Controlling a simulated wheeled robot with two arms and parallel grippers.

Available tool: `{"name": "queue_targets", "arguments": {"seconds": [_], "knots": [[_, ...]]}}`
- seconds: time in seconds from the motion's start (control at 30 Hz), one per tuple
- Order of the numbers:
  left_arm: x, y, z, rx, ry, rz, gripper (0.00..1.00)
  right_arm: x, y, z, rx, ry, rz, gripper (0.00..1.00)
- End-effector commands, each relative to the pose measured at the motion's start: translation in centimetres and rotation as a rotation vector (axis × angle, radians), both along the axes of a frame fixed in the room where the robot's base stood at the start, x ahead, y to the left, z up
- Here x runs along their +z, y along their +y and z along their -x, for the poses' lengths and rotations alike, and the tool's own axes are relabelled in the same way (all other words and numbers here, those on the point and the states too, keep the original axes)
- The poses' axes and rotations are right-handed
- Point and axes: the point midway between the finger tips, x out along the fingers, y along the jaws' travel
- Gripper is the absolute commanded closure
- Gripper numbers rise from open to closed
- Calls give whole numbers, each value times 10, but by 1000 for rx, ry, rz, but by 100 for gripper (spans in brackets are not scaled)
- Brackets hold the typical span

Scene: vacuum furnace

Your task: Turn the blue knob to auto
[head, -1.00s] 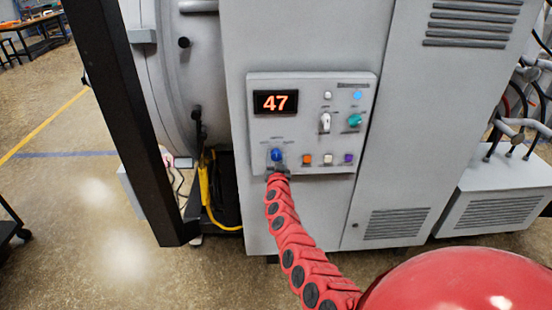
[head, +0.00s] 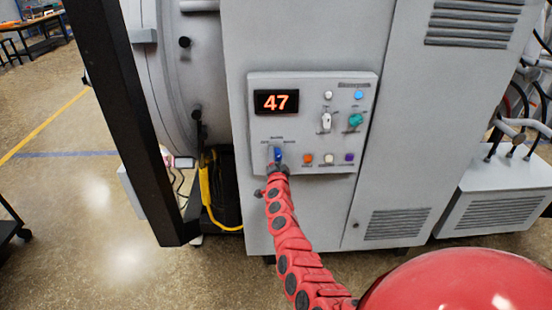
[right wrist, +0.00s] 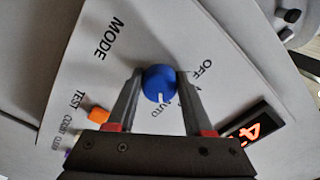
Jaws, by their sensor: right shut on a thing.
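The blue knob (head: 278,154) is at the lower left of the control panel (head: 312,90). It also shows in the right wrist view (right wrist: 158,80), with a white pointer mark on its face toward the bottom of that picture. The mark lies close to partly hidden lettering that appears to read AUTO; OFF and MODE are also printed nearby. My right gripper (right wrist: 158,84) is shut on the blue knob, one finger on each side. In the head view, the right gripper (head: 277,163) partly covers the knob. My left gripper is not in view.
The panel has a display (head: 276,102) reading 47, a white switch (head: 325,121), a teal knob (head: 355,120) and a row of orange (head: 308,159), white (head: 328,159) and purple (head: 349,157) buttons close to the right of the gripper.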

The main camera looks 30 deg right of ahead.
Motion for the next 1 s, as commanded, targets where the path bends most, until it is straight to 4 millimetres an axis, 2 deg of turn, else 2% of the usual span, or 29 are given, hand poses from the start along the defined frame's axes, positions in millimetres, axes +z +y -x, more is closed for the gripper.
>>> {"name": "queue_targets", "arguments": {"seconds": [0.33,0.73,0.77,0.9,0.93,1.0], "knots": [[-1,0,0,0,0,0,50,1,0,0,-1,-47,-75,100],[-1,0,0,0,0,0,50,1,0,0,0,-50,-81,100],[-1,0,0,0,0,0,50,1,0,0,0,-50,-81,47],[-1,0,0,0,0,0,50,1,0,0,0,-49,-80,22],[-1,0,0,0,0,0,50,0,0,0,0,-49,-80,19],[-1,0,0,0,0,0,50,0,0,0,0,-49,-79,19]]}}
